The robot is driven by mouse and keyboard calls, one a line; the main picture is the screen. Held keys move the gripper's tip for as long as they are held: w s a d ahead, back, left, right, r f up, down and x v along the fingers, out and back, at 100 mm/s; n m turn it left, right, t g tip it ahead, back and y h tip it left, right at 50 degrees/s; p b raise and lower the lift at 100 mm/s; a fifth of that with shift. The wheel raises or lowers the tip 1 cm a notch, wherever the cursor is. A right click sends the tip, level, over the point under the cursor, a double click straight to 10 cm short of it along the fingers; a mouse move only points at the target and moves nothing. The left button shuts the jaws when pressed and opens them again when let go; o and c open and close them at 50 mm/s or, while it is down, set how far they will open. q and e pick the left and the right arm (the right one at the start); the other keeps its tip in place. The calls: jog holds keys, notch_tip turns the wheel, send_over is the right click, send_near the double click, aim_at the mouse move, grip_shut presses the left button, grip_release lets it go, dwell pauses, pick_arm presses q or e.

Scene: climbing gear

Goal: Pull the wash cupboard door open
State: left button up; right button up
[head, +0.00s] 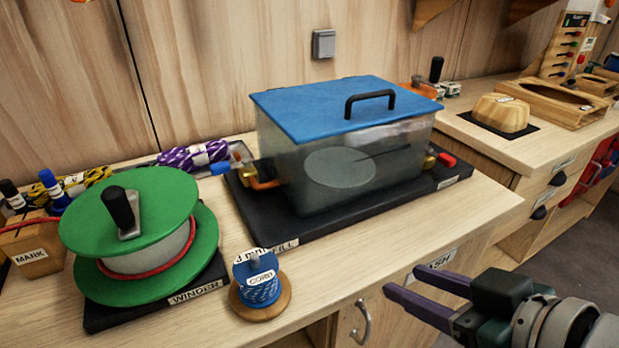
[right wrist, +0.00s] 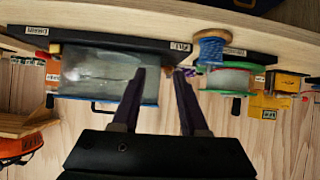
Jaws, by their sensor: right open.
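The wash cupboard door (head: 392,326) is a pale wooden front below the counter in the head view, and it looks closed. Its curved metal handle (head: 362,322) is near the door's left side. A label ending in "SH" (head: 440,260) is above, partly hidden. My right gripper (head: 399,280) is open and empty, its two dark purple fingers pointing left, up and to the right of the handle in the picture, apart from it. In the right wrist view the open fingers (right wrist: 159,72) point towards the counter, and the handle does not show. My left gripper is out of view.
On the counter (head: 340,265) stand a clear tank with a blue lid (head: 330,105), a green winder (head: 130,235) and a blue cord spool (head: 260,285) near the front edge. A drawer unit (head: 545,190) stands at right. Floor shows at right.

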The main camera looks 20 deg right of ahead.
notch_tip(320, 180, down, 18)
jog(key=d+t+b, duration=0.2)
jog(key=t+b, duration=0.1)
jog(key=b, duration=1.3)
jog(key=t+y+b, duration=0.2)
jog(key=t+b, duration=0.1)
jog(key=b, duration=1.2)
send_near(367, 334)
jog(key=f, duration=0.1)
pick_arm(q)
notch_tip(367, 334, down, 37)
jog(key=b, duration=0.2)
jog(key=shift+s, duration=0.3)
pick_arm(e)
jog(key=w, duration=0.3)
jog(key=w+a, duration=0.1)
jog(key=w, duration=0.6)
jog(key=shift+w+a+f, duration=0.1)
jog(key=shift+a, duration=0.1)
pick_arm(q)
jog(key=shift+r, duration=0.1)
pick_arm(e)
jog(key=shift+c, duration=0.4)
grip_shut()
